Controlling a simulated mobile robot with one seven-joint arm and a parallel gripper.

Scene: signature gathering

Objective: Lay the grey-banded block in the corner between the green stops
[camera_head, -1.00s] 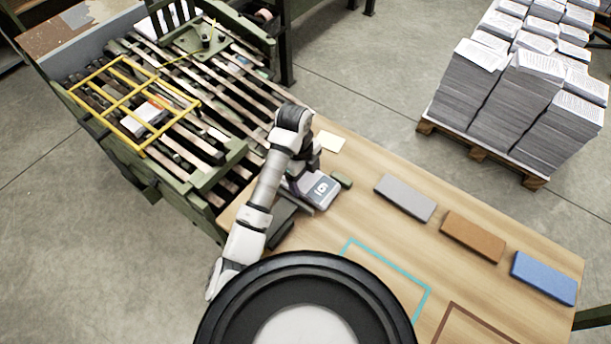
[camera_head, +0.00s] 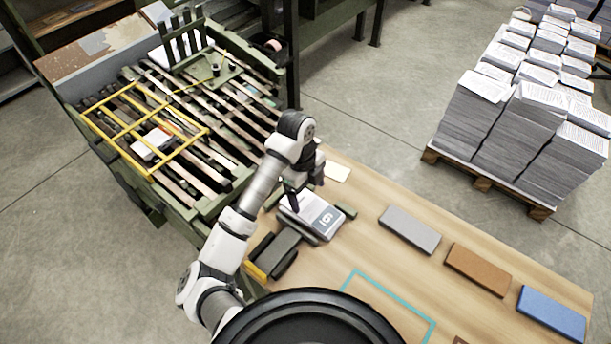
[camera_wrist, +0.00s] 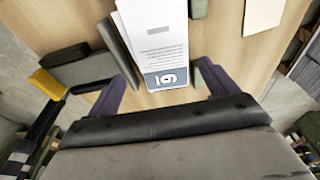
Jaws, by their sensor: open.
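The grey-banded block (camera_head: 303,207), white with a grey band marked with digits at its near end, lies on the wooden table. It also shows in the wrist view (camera_wrist: 155,40). Whether the block touches either stop, I cannot tell. My gripper (camera_head: 298,192) is over the block's far part in the head view. In the wrist view its purple fingers are open, apart on either side of the block, and hold nothing.
A dark grey-green slab (camera_head: 273,249) lies left of the block, near a yellow piece (camera_head: 256,271). Grey (camera_head: 410,229), brown (camera_head: 478,268) and blue (camera_head: 552,313) blocks lie to the right. A pale note (camera_head: 337,172) lies behind. The table between the stops and the turquoise outline (camera_head: 398,304) is clear.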

